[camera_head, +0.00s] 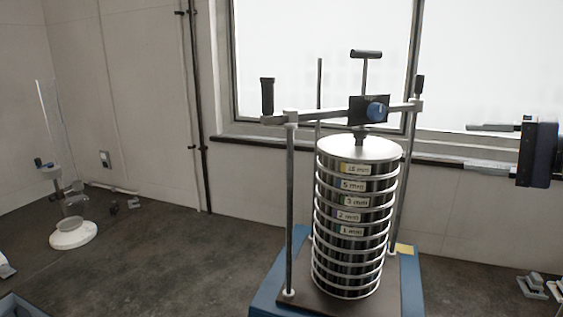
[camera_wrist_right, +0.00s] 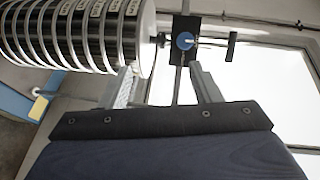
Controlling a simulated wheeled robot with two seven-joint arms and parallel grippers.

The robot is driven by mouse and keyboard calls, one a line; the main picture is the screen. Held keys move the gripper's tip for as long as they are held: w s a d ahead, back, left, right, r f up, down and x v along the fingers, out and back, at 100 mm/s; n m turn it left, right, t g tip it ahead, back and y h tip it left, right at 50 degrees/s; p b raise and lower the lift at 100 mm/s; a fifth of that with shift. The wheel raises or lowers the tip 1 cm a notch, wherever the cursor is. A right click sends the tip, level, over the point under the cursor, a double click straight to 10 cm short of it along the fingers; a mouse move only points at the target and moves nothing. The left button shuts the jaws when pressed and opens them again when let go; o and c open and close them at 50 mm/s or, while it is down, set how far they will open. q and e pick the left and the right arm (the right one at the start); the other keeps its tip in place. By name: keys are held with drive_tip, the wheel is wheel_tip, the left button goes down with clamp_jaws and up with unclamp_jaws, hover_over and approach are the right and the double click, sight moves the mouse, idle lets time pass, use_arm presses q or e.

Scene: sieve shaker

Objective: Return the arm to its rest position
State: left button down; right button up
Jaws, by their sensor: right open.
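My right gripper (camera_head: 490,127) is at the right edge of the head view, in front of the window. Its fingers point left and are apart, with nothing between them. It is to the right of the sieve shaker and clear of it. The sieve stack (camera_head: 350,250) stands upright on the shaker's blue base (camera_head: 268,298), under a clamp bar with a blue knob (camera_head: 376,111) and a T-handle (camera_head: 366,54). In the right wrist view the open fingers (camera_wrist_right: 165,88) show, with the stack (camera_wrist_right: 80,32) and knob (camera_wrist_right: 185,41) beyond. My left gripper is not visible.
A glass column on a white round base (camera_head: 73,235) stands at the left of the dark bench. Small grey metal parts (camera_head: 532,287) lie at the right edge. The bench between column and shaker is mostly clear. The window (camera_head: 330,60) is behind.

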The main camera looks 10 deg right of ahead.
drive_tip(key=s+a+f+n+g+h, duration=0.15)
drive_tip(key=s+a+f, duration=0.25)
drive_tip(key=a+f, duration=0.4)
drive_tip(key=s+a+f+g+h, duration=0.1)
drive_tip(key=s+a+f+g, duration=0.2)
drive_tip(key=a+f, duration=0.5)
drive_tip(key=s+a+f+n+g+h, duration=0.1)
drive_tip(key=s+a+f+n, duration=0.2)
drive_tip(key=s+f, duration=0.3)
drive_tip(key=s+a+f+n+g+h, duration=0.1)
drive_tip(key=s+a+f+n+h, duration=0.1)
drive_tip(key=s+f, duration=0.5)
wheel_tip(320, 180, down, 6)
drive_tip(key=shift+s+a+f+n+g, duration=0.15)
drive_tip(key=shift+a+f+n+g, duration=0.15)
drive_tip(key=shift+a+n, duration=0.5)
